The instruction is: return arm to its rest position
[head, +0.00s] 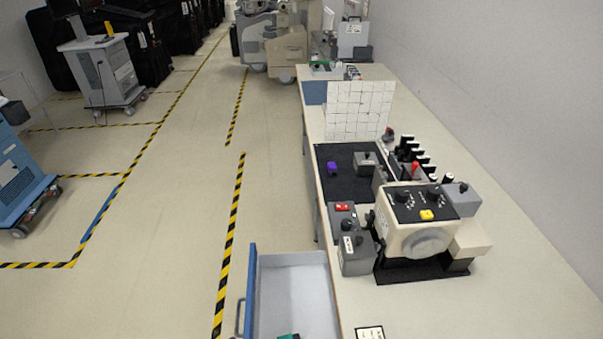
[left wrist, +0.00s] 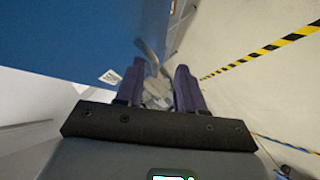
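My left gripper (left wrist: 158,72) shows in the left wrist view with its two dark purple fingers apart. A grey curved handle (left wrist: 149,54) on a blue panel (left wrist: 75,38) lies beyond and partly between the fingertips; I cannot tell whether they touch it. In the head view a drawer (head: 290,262) stands pulled out at the bottom, with a blue front and a grey handle (head: 240,318). A small green and dark thing (head: 289,336) is cut off at the bottom edge there. My right gripper is in neither view.
A long bench (head: 520,265) carries a beige device (head: 418,228), grey control boxes (head: 355,255), a black mat (head: 340,190) and a white tiled panel (head: 358,110). A wall runs along its right. Carts (head: 103,70) stand at left. The striped floor (head: 180,220) between is mostly clear.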

